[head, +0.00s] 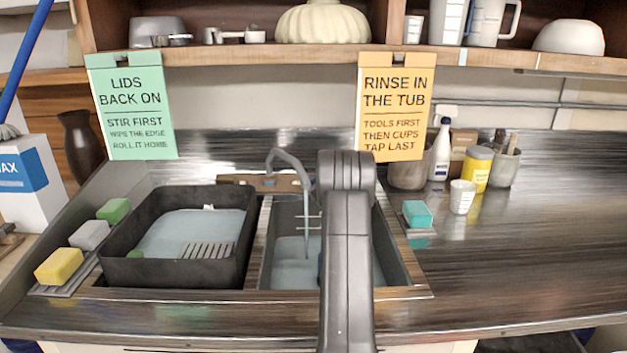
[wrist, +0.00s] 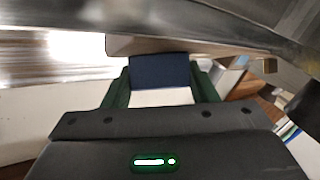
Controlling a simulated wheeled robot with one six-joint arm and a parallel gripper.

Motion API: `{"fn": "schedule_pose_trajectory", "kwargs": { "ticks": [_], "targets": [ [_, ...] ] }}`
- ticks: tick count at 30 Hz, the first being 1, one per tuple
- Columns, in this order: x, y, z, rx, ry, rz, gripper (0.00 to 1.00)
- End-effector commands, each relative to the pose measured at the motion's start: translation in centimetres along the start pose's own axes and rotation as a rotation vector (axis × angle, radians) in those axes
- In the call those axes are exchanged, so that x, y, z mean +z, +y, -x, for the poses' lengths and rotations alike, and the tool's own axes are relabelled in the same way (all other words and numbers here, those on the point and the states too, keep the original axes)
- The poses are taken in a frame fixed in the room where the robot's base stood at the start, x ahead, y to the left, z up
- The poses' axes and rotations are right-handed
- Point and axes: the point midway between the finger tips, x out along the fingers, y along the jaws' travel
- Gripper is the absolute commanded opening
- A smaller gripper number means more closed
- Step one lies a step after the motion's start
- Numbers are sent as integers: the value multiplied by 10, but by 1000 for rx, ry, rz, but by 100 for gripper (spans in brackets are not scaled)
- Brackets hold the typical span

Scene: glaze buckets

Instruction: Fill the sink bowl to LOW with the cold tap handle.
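The sink bowl (head: 257,262) is the right-hand basin in the head view, with pale blue water (head: 290,272) in it. Pale level lines (head: 312,216) show on its back wall; the visible water surface looks below them, and I cannot read their labels. The grey gooseneck tap (head: 287,156) curves over the bowl, and a thin vertical streak below its spout looks like running water. My arm hides the bowl's middle right and any tap handle behind it. In the wrist view, my gripper (wrist: 160,72) has its green fingers apart, with a dark blue block between them; contact is unclear.
A black tub (head: 125,272) with water and a slotted grey piece fills the left basin. Sponges (head: 60,266) lie left; a teal sponge (head: 417,213) lies right. Cups and bottles stand at the back right. Two signs hang from the shelf. The right front counter is clear.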

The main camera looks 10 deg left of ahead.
Motion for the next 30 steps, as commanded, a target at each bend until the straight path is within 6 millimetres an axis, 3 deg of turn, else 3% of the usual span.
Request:
{"fn": "schedule_pose_trajectory", "kwargs": {
  "ticks": [8, 21, 30],
  "targets": [
    [-2, 2, 0, -24, 0, 16, 30],
    [-3, 2, 0, -207, 1, 126, 30],
    [-1, 1, 0, -219, 1, 132, 30]
  ]
}}
